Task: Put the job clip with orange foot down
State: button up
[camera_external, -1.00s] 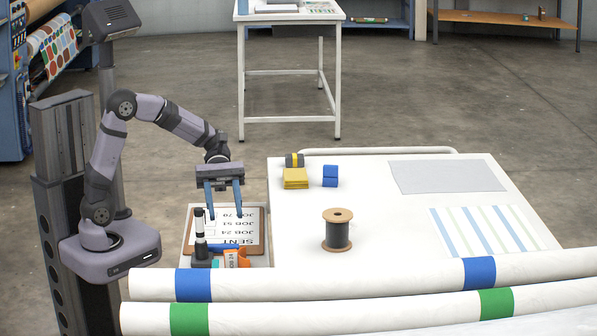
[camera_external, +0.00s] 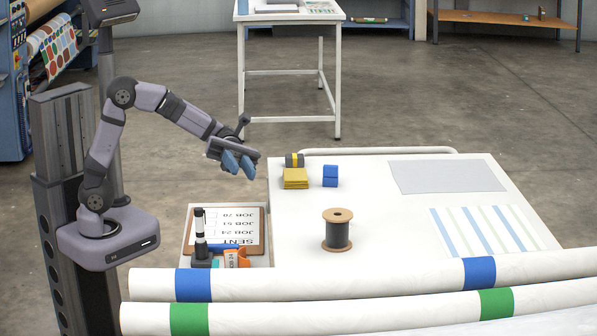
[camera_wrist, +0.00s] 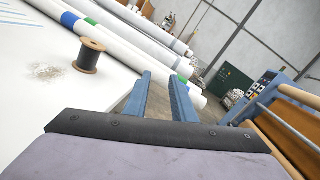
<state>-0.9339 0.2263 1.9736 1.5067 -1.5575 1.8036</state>
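The job clip with the orange foot (camera_external: 236,257) rests at the front of the small side tray, beside the clipboard (camera_external: 250,228) and near a dark-based marker stand (camera_external: 201,245). Its orange part shows, with a label on it that reads like a job number. My gripper (camera_external: 238,169) is raised above and behind the tray, tilted, with its two blue fingers apart. In the wrist view the fingers (camera_wrist: 160,98) are spread with nothing between them. The clip is not visible in the wrist view.
A wire spool (camera_external: 338,230) stands on the white table. Yellow blocks (camera_external: 295,178) and a blue block (camera_external: 330,175) sit near its back left. Long white rolls (camera_external: 380,278) with blue and green bands lie along the front.

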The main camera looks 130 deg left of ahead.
jog(key=w+d+r+n+t+y+p, duration=0.2)
jog(key=w+r+n+t+y+p, duration=0.4)
jog(key=n, duration=0.6)
jog(key=w+d+r+n+t+y+p, duration=0.1)
jog(key=w+d+r+n+y+p, duration=0.2)
jog(key=w+n, duration=0.6)
jog(key=s+d+f+n+g+y+p, duration=0.3)
jog(key=f+n+g+y+p, duration=0.5)
jog(key=n, duration=0.9)
jog(key=s+d+f+n+g+y+p, duration=0.1)
jog(key=s+f+n+g+y+p, duration=0.15)
jog(key=s+f+n, duration=0.45)
jog(key=s+d+f+n+g+y+p, duration=0.2)
jog(key=s+f+n+g, duration=0.15)
jog(key=s, duration=0.65)
jog(key=f, duration=0.4)
jog(key=s+f, duration=0.1)
jog(key=f, duration=0.1)
jog(key=shift+a+f, duration=0.15)
jog(key=shift+f, duration=0.35)
jog(key=shift+w+a, duration=0.1)
